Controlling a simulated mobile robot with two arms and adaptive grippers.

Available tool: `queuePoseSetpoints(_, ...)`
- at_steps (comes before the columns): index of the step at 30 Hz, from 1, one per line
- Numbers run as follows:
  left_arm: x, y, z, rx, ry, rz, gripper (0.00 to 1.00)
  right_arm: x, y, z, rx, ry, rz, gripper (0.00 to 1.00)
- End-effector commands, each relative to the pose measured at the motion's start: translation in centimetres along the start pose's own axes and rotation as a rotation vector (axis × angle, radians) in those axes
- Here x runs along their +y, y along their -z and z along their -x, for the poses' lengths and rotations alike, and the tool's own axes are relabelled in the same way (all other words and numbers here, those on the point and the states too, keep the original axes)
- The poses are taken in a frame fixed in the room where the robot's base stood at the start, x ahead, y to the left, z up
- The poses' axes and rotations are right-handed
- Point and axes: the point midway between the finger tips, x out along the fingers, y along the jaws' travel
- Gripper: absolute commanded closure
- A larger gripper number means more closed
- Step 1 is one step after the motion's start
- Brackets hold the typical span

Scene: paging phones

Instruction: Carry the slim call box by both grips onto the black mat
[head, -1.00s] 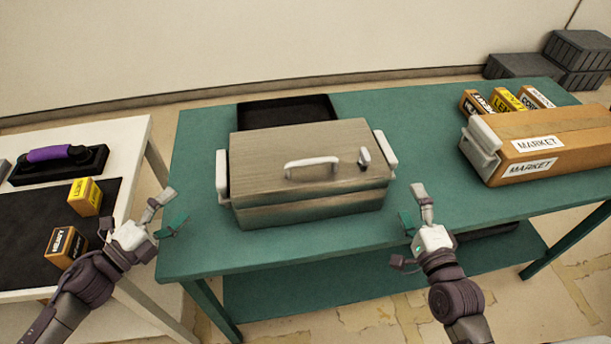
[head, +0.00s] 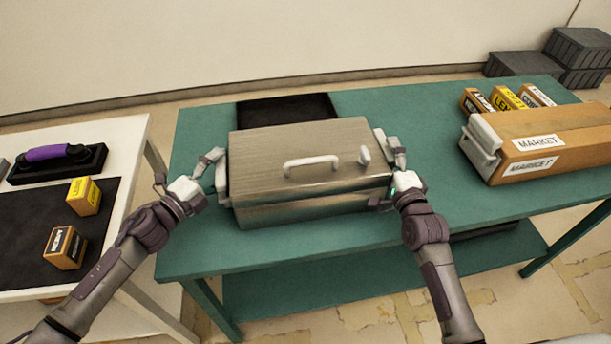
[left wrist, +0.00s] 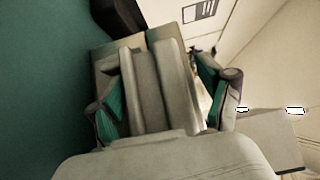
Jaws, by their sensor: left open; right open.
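The call box (head: 270,160), grey-brown with a lid handle and a side grip at each end, sits on the green table. Its left grip (head: 221,172) is partly behind my left gripper (head: 208,178), which is open at that end. In the left wrist view the pale grip (left wrist: 150,90) stands between the open fingers of the left gripper (left wrist: 160,100). My right gripper (head: 392,178) is open at the right grip (head: 381,146), which it partly hides. The black mat (head: 100,222) lies on the white table at the left.
Small yellow (head: 84,196) and orange (head: 65,247) boxes stand on the mat. A black holder (head: 88,165) with a purple-handled thing is behind it. A black tray (head: 285,108) is behind the call box. An orange MARKET box (head: 550,140) stands right. A gap separates the tables.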

Motion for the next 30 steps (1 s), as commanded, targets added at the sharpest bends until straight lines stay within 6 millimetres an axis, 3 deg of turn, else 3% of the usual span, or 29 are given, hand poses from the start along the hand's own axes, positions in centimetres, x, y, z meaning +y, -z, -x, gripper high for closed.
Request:
queuePoseSetpoints(7,0.00,0.00,-0.03,0.000,0.000,0.000,0.21,0.03,-0.02,-0.02,0.000,0.000,0.000,0.09)
queuePoseSetpoints(21,-0.22,-0.01,-0.06,0.001,0.004,-0.001,0.99,0.05,-0.02,0.01,0.000,-0.002,0.000,0.88)
queuePoseSetpoints(24,-0.28,-0.01,-0.07,0.001,0.005,-0.001,1.00,0.07,-0.02,0.02,0.000,-0.002,0.000,1.00)
queuePoseSetpoints(30,-0.64,-0.02,-0.14,0.002,0.011,-0.003,1.00,-0.18,0.00,-0.02,0.000,0.003,0.000,1.00)
